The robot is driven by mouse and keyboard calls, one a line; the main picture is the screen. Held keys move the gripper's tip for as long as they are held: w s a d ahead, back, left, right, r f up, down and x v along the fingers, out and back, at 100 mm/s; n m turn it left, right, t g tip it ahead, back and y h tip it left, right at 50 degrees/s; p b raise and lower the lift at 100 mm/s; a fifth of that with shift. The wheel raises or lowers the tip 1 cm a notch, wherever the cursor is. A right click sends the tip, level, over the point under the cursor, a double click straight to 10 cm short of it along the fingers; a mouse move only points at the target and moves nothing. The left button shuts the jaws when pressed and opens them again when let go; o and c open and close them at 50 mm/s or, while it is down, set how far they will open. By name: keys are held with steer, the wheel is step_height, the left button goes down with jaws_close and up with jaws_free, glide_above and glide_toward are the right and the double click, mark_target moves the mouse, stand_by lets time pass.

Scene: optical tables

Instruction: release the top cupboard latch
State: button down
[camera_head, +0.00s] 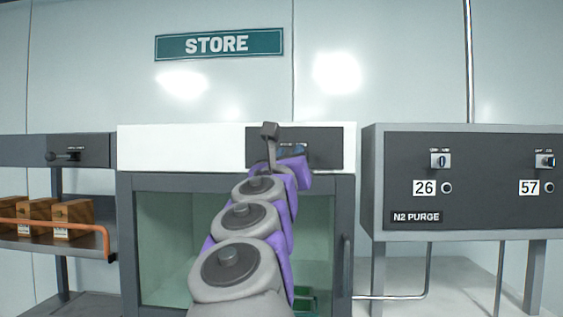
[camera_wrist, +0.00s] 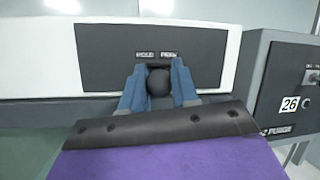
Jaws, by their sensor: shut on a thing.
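The cupboard (camera_head: 130,200) stands in the middle of the head view, with a white top band and a glass door below. A dark latch panel (camera_head: 335,148) is set into that band; it also shows in the wrist view (camera_wrist: 215,65). In the wrist view, a round black latch knob (camera_wrist: 158,82) sits below two small labels that seem to read HOLD and FREE. My gripper (camera_wrist: 158,88) has its blue fingers on both sides of the knob and is shut on it. In the head view my arm hides the knob and most of my gripper.
A STORE sign (camera_head: 219,44) hangs on the wall above. To the right stands an N2 PURGE box (camera_head: 470,190) with switches and number plates. To the left, a shelf holds wooden blocks (camera_head: 73,218) behind an orange rail, below a panel with a dark handle (camera_head: 65,156).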

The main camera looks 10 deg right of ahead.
steer(key=shift+s+d+n+t+y+b, duration=0.1)
steer(key=shift+d+n+t+y+b, duration=0.35)
steer(key=shift+n+y+b, duration=1.1)
steer(key=shift+d+n+t+y+b, duration=0.25)
steer(key=shift+d+n+y, duration=0.35)
steer(key=shift+y, duration=1.9)
steer(key=shift+s+d+n+t+y+b, duration=0.1)
steer(key=shift+d+n+t+y+b, duration=0.2)
steer(key=shift+d+n+y+b, duration=1.15)
steer(key=shift+a+m+y+p, duration=0.45)
steer(key=shift+a+y, duration=0.15)
steer(key=shift+a, duration=0.2)
steer(key=c, duration=1.2)
jaws_free()
steer(key=shift+c, duration=0.2)
steer(key=o, duration=0.3)
steer(key=shift+w, duration=0.25)
steer(key=shift+o, duration=0.2)
steer(key=shift+s, duration=0.1)
steer(key=shift+a, duration=0.1)
